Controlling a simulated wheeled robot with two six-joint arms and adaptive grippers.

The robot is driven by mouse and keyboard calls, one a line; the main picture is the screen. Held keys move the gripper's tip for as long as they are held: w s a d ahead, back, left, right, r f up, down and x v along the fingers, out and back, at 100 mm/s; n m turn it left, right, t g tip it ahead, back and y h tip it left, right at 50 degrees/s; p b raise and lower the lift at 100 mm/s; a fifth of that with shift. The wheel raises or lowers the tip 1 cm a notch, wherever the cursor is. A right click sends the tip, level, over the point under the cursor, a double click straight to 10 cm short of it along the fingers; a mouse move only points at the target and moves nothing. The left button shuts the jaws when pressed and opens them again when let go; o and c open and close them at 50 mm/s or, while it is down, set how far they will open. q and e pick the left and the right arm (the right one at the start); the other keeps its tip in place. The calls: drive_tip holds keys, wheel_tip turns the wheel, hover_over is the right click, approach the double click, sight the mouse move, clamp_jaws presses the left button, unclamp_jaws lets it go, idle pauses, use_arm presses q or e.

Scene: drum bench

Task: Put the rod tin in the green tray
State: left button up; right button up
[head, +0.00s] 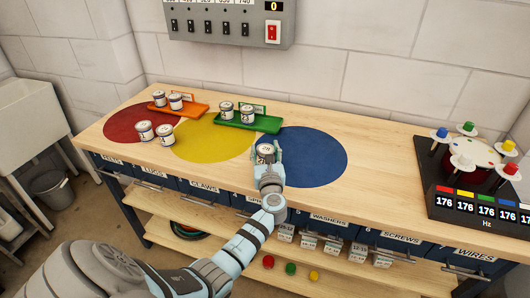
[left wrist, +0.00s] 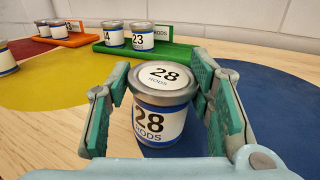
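The rod tin (left wrist: 163,95), white and blue with "28 RODS" on its lid and side, stands upright on the blue disc. It also shows in the head view (head: 265,149), partly covered by my left gripper. My left gripper (left wrist: 163,85) has one teal-padded finger on each side of the tin. The fingers look open, with slim gaps to the tin. The green tray (head: 268,124) lies behind the tin and to its left. It holds two tins (head: 247,113) and a sign; in the left wrist view (left wrist: 180,53) the sign reads RODS. My right gripper is out of view.
An orange tray (head: 187,112) with two tins stands farther left. Two loose tins (head: 145,132) stand on the bench near the yellow disc (head: 200,150). A black stand (head: 470,205) with coloured lamps is at the right. The bench right of the blue disc (head: 325,155) is clear.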

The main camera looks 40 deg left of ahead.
use_arm(q)
drive_tip(key=o, duration=0.3)
drive_tip(key=p+v, duration=0.3)
drive_tip(key=v, duration=0.3)
drive_tip(key=shift+s+a, duration=0.15)
drive_tip(key=shift+a, duration=0.1)
drive_tip(key=p+v, duration=0.1)
drive_tip(key=v, duration=0.7)
drive_tip(key=shift+s+d, duration=0.2)
drive_tip(key=shift+d, duration=0.05)
drive_tip(key=shift+f, duration=0.15)
